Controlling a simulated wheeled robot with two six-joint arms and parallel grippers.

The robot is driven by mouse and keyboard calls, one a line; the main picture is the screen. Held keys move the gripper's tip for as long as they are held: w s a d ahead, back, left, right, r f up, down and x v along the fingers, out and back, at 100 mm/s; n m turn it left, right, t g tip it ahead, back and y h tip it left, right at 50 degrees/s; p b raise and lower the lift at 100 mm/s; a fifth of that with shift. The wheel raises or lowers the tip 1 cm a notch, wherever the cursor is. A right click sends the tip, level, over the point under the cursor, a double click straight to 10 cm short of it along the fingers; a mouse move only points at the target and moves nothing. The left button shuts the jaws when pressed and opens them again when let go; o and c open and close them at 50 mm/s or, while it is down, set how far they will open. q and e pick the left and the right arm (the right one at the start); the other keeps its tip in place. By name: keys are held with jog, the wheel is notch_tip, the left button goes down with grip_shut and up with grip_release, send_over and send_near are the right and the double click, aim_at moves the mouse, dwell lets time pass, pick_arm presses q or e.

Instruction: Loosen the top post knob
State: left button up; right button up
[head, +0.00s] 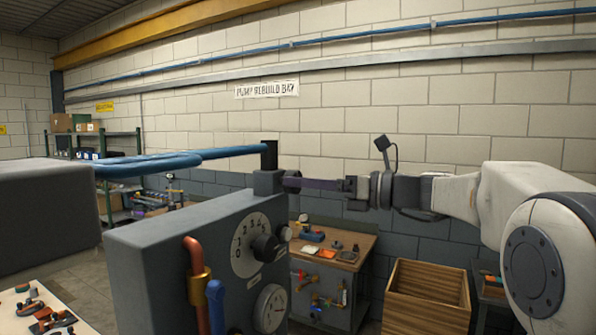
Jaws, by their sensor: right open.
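The grey casing (150,260) stands in front of me with a numbered dial on its face. On its top edge is a grey block-like knob (266,182), with a dark upright post (269,155) just above it. My right gripper (290,184) reaches in from the right, level with this knob. Its dark fingers point left at the knob, and their tips are at or very close to its right side. I cannot tell whether they touch it. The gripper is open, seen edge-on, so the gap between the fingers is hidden. My left gripper is not in view.
A black dial knob (267,247), a round gauge (270,308) and a copper pipe (196,265) stick out from the casing. Blue pipes (160,164) run from the post toward a grey box (45,205) at left. A workbench (362,243) and wooden crate (428,318) stand behind.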

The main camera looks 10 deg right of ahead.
jog(key=shift+p+x, duration=0.35)
jog(key=shift+x, duration=0.8)
